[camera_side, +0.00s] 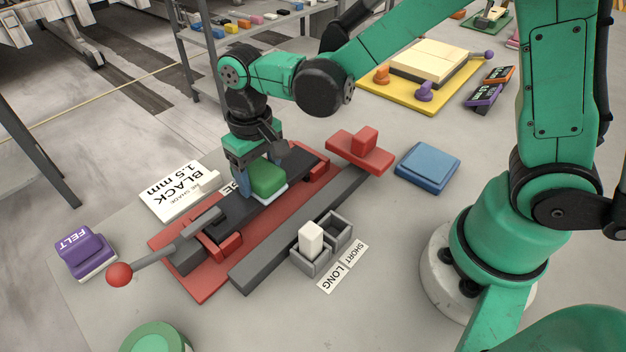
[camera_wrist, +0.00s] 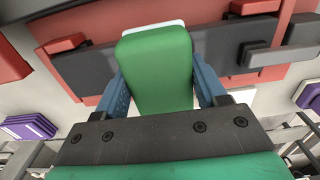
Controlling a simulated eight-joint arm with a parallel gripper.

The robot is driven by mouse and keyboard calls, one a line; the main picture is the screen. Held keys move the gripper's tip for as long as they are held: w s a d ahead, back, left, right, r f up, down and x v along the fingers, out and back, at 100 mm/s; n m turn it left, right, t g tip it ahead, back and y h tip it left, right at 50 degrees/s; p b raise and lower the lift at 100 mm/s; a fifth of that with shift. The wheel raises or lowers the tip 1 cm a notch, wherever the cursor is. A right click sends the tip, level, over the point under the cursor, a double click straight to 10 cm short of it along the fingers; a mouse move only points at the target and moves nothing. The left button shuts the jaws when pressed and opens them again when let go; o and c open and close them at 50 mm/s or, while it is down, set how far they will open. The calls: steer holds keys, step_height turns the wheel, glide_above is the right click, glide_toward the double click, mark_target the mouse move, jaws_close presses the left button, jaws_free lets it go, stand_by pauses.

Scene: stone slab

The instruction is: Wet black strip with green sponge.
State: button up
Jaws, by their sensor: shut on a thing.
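My gripper (camera_side: 256,180) is shut on the green sponge (camera_side: 268,178), with blue fingers on either side of it. The sponge has a white layer at its lower edge. It also shows in the wrist view (camera_wrist: 157,72) between the two fingers. The sponge is at the black strip (camera_side: 225,210), which lies along a red fixture (camera_side: 168,243) with red clamps at both ends. Whether the sponge touches the strip or is just above it, I cannot tell. The sponge and fingers hide the middle of the strip.
A lever with a red ball (camera_side: 120,274) sticks out at the fixture's left end. A purple FELT block (camera_side: 86,254), a BLACK 1.5 mm card (camera_side: 178,190), a grey two-slot holder (camera_side: 302,263) with a white block, a red handled block (camera_side: 357,153) and a blue pad (camera_side: 427,167) stand around it.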

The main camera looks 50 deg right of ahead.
mark_target(246, 200)
steer(key=shift+d+f, duration=0.1)
steer(key=shift+d, duration=1.85)
steer(key=shift+a, duration=3.6)
steer(key=shift+d, duration=3.65)
steer(key=shift+a, duration=3.65)
steer(key=shift+d, duration=1.85)
steer(key=shift+d+f, duration=0.1)
steer(key=shift+d, duration=1.75)
